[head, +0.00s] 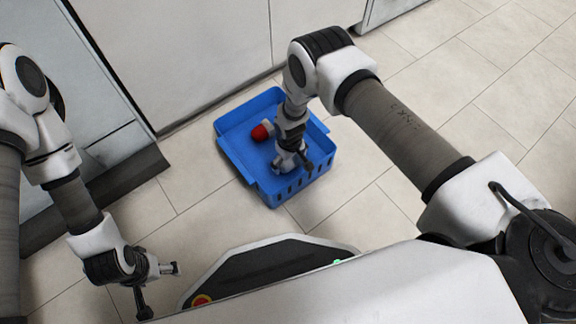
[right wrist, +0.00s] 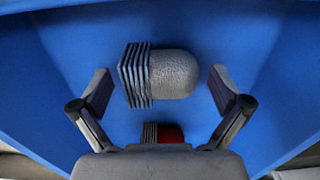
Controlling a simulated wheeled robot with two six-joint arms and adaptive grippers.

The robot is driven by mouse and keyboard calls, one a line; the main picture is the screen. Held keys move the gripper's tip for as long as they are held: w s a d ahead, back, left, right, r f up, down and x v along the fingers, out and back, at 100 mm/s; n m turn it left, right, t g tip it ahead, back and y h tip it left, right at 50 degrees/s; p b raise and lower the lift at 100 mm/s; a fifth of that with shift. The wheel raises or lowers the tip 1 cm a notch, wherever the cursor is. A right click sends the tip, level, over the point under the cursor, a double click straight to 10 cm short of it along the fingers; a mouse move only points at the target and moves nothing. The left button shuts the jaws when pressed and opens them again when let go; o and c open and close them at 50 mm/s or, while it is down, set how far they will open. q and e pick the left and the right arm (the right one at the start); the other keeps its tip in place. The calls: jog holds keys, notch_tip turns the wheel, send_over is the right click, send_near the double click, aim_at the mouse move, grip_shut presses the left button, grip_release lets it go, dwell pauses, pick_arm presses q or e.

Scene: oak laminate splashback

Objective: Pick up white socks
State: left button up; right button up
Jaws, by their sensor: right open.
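A pale grey-white rolled sock bundle (right wrist: 172,75) with a ribbed cuff lies on the blue floor of a basket in the right wrist view. My right gripper (head: 293,165) is down inside the blue basket (head: 232,118) in the head view. Its fingers are open, and in the right wrist view (right wrist: 160,90) they stand either side of the bundle, with gaps on both sides. In the head view I cannot clearly make out the bundle near the gripper. My left gripper (head: 159,287) is open and empty, low at the left, away from the basket.
A red bundle (head: 260,132) with a grey ribbed end lies in the basket beside my right gripper; it also shows in the right wrist view (right wrist: 170,134). Basket walls surround the gripper. Pale cabinet fronts (head: 180,55) stand behind. Tiled floor (head: 480,90) is clear at right.

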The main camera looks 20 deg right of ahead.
jog(key=shift+f, duration=0.2)
jog(key=c, duration=0.9)
jog(key=shift+r, duration=0.1)
